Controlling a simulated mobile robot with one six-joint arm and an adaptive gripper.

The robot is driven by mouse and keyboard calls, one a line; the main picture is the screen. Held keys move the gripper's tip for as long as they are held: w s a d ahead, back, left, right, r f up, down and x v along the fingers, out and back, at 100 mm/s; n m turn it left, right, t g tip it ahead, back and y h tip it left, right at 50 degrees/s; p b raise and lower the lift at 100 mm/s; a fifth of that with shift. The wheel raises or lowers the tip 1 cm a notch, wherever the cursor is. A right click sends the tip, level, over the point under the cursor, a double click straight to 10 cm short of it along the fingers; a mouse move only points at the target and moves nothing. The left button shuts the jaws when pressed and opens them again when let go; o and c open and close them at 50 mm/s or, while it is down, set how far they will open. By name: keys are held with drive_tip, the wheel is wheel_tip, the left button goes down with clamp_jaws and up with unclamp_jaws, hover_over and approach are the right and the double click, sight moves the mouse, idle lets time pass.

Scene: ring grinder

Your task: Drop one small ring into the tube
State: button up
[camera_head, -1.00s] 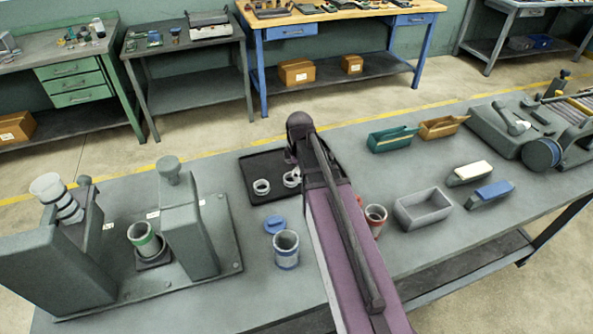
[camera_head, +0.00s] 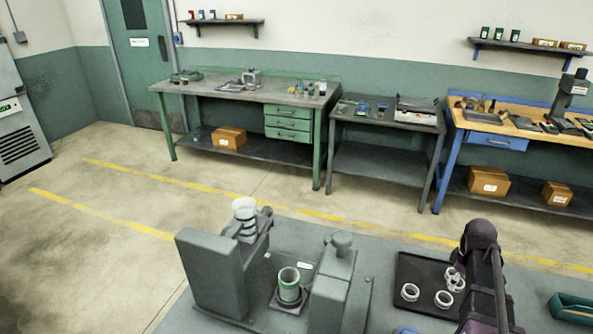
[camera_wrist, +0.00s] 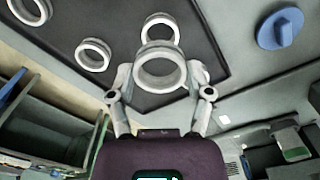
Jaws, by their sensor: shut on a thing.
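My gripper (camera_wrist: 160,85) is shut on a pale small ring (camera_wrist: 160,85), seen large between its fingers in the wrist view. The held ring is over the dark tray (camera_head: 418,268); the height of the gap is hard to judge. Other pale rings lie on the tray, one at the left (camera_head: 410,292) and one near the gripper (camera_head: 443,299). The wrist view also shows rings behind the held one (camera_wrist: 160,27) and to its left (camera_wrist: 94,55). A green-banded tube (camera_head: 289,284) stands upright on a dark base, well left of my gripper.
Grey machine blocks stand left (camera_head: 213,272) and right (camera_head: 333,285) of the tube. A blue knobbed lid (camera_wrist: 281,28) lies beside the tray. A green bin (camera_head: 573,308) is at the right edge.

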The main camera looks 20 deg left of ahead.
drive_tip(key=w+a+r+p, duration=0.2)
drive_tip(key=w+r+p, duration=0.3)
drive_tip(key=r+p, duration=0.3)
drive_tip(key=w+a+r+p, duration=0.2)
drive_tip(key=w+r+p, duration=0.3)
drive_tip(key=r+p, duration=0.3)
drive_tip(key=w+a+r+m+p, duration=0.1)
drive_tip(key=w+a+r+p, duration=0.1)
drive_tip(key=w+r+p, duration=0.4)
drive_tip(key=shift+a+r+p, duration=0.4)
drive_tip(key=shift+r+p, duration=0.95)
drive_tip(key=shift+r, duration=0.6)
drive_tip(key=shift+s, duration=0.1)
